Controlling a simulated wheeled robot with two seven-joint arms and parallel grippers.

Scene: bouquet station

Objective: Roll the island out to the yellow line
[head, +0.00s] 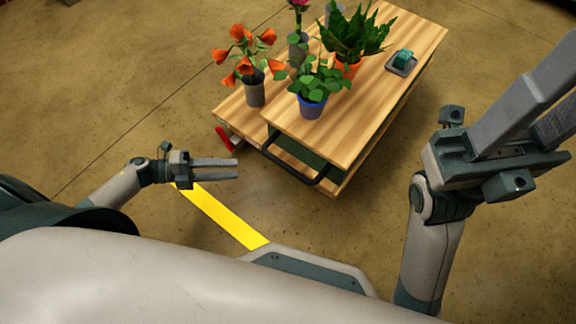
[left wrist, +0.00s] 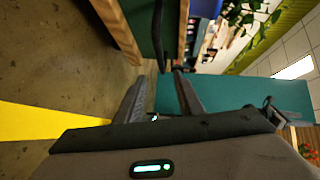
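The island (head: 390,100) is a cart with a striped wooden top, a lower wooden ledge and a black bar handle (head: 292,172) on its near end. The yellow line (head: 222,215) is a strip on the floor between my base and the island, partly hidden behind my left gripper. My left gripper (head: 238,168) is open and empty, its fingertips short of the handle's left end. In the left wrist view the handle (left wrist: 158,38) shows as a dark bar beyond the parted fingers. My right gripper (head: 562,82) is open and empty, raised at the right.
On the island stand an orange-flowered pot (head: 255,92), a blue pot with leaves (head: 312,104), a leafy plant in an orange pot (head: 349,66) and a grey tray with a teal item (head: 402,64). A red piece (head: 225,139) shows low at its left corner. The floor around is clear.

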